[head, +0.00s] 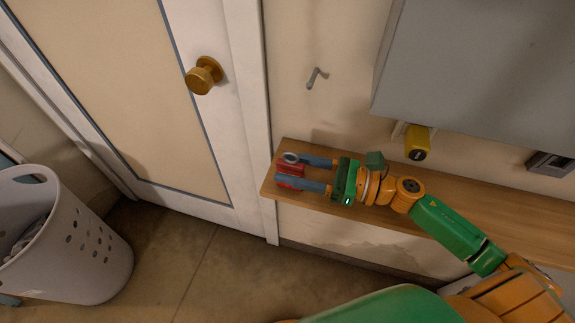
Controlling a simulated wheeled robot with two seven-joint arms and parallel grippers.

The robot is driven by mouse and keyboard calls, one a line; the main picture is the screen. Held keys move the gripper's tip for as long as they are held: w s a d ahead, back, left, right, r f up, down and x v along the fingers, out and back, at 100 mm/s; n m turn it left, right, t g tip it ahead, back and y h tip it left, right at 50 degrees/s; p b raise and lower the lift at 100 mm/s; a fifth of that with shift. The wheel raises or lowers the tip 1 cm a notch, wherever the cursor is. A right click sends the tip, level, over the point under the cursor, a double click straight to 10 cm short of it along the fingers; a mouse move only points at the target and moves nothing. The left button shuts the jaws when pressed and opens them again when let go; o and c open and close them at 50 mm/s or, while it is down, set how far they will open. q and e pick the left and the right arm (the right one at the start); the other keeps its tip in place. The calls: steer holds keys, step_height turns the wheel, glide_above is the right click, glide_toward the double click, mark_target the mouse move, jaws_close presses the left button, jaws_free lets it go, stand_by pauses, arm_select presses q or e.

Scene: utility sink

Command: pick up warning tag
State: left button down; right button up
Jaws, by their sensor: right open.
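A small red item with a grey ring (291,169), which looks like the warning tag, lies at the left end of the wooden shelf (480,205). Any writing on it is too small to read. My right gripper (290,171) reaches in from the right along the shelf. Its two blue-grey fingers are open, one on the far side of the red item and one on the near side. The near finger hides part of it, and I cannot tell whether either finger touches it. My left gripper is not in view.
A grey cabinet (480,70) hangs above the shelf, with a yellow item (417,142) below its edge. A small hook (317,77) is on the wall. A door with a brass knob (203,76) and a laundry basket (75,245) are at left. The floor between is clear.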

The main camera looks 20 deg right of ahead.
mark_target(276, 163)
steer(key=p+x, duration=0.1)
steer(key=x, duration=0.2)
steer(key=shift+w+r, duration=0.1)
steer(key=shift+w, duration=0.05)
steer(key=shift+w+a+f, duration=0.2)
steer(key=shift+a+f, duration=0.05)
steer(key=shift+a, duration=0.05)
jaws_close()
steer(key=shift+r, duration=0.1)
steer(key=shift+r, duration=0.3)
steer(key=s+d+r+p, duration=0.3)
steer(key=s+r+p, duration=0.1)
steer(key=s+r, duration=0.8)
steer(key=shift+s+p, duration=0.4)
steer(key=shift+s, duration=0.55)
